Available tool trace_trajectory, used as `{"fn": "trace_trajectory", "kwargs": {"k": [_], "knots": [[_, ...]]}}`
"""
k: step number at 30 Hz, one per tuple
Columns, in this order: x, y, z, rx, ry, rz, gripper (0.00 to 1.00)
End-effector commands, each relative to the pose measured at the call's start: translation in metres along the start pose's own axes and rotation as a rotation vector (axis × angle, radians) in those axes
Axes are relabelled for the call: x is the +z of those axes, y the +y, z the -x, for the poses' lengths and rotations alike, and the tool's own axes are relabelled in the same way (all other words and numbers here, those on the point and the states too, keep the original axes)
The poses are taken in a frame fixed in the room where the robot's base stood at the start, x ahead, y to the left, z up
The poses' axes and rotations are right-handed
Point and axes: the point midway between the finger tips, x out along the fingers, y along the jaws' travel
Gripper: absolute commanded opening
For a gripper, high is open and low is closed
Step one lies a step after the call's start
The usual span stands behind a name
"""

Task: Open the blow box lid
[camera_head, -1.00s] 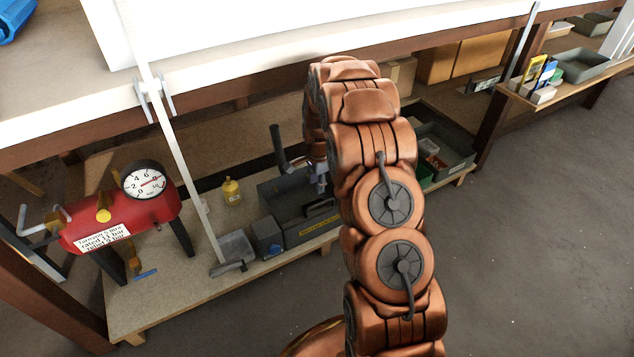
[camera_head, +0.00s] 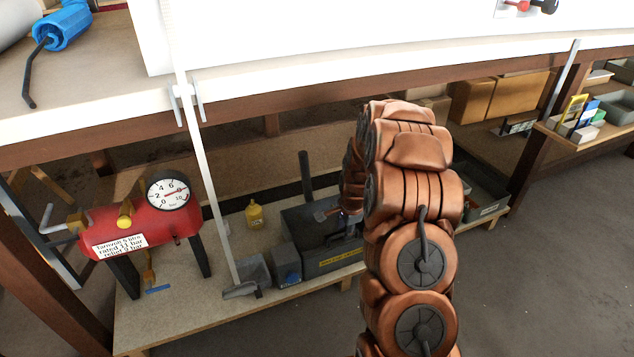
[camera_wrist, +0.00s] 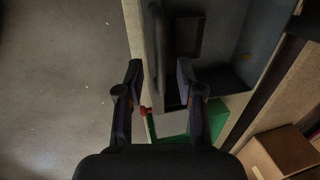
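A dark grey box (camera_head: 318,264) with a yellow label stands on the low shelf and looks like the blow box. A dark upright bar (camera_head: 305,178) rises at its back left. My arm hides the box's right end, and I cannot tell how its lid stands. My gripper, partly hidden by my arm in the head view, is over the box's right part. In the wrist view my gripper (camera_wrist: 160,88) is open, with its fingers apart and nothing held. A grey, open-looking container (camera_wrist: 227,40) lies beyond the fingertips there, with a dark bar along its left side.
A red air tank (camera_head: 140,228) with a gauge, a yellow bottle (camera_head: 255,215) and a small grey-blue box (camera_head: 287,266) stand left of the box. The white-edged bench top (camera_head: 240,82) overhangs the shelf. A green item (camera_wrist: 180,124) lies near the fingers. Floor on the right is clear.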

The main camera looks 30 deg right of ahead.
Motion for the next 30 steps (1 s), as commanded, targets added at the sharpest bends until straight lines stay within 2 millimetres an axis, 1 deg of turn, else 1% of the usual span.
{"fn": "trace_trajectory", "kwargs": {"k": [1, 13, 30], "knots": [[-0.001, -0.002, 0.013, -0.002, 0.001, -0.001, 0.37], [-0.001, -0.002, 0.075, -0.002, 0.001, -0.001, 0.37], [0.043, 0.005, 0.157, 0.033, -0.027, 0.193, 0.37]]}}
